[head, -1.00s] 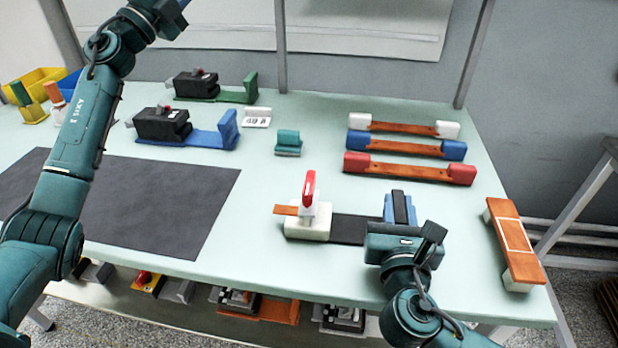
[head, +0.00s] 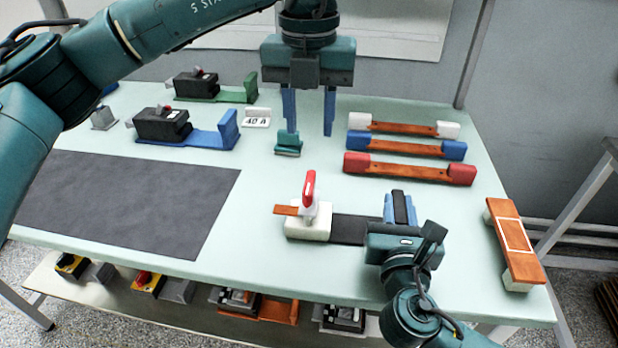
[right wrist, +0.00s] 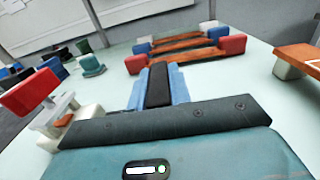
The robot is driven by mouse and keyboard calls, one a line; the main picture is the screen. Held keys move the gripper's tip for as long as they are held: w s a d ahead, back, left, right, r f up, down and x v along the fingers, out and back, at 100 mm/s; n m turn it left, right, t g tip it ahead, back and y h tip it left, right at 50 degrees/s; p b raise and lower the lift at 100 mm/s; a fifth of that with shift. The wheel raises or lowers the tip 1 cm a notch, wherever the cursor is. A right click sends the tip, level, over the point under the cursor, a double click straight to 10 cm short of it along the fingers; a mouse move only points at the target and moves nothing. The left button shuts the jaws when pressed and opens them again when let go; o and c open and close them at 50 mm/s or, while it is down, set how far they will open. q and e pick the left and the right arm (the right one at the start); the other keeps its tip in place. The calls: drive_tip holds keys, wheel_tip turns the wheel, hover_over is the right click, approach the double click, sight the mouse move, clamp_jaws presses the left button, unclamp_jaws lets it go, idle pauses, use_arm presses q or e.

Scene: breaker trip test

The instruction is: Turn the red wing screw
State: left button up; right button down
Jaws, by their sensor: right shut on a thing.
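The red wing screw (head: 309,187) stands upright on a white block (head: 307,228), its flat red wing on a pale stem. An orange-brown strip (head: 285,210) sticks out of the block's left side, and a dark plate (head: 350,229) runs right from it. In the right wrist view the red wing (right wrist: 29,92) is at the left. My left gripper (head: 310,133) is open and empty, fingers down, behind the screw and apart from it. My right gripper (head: 400,207) is shut on a black upright piece (right wrist: 158,86) at the plate's right end.
A small teal block (head: 288,143) stands by my left gripper's left finger. Red-ended (head: 410,169), blue-ended and white-ended bars lie behind right. An orange-topped bar (head: 515,245) is at the right edge. A dark mat (head: 130,200) lies left, with black devices behind it.

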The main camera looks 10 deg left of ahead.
sight(309, 182)
use_arm(q)
wheel_tip(309, 182, down, 12)
drive_tip(key=shift+r, duration=0.1)
idle(0.5)
clamp_jaws()
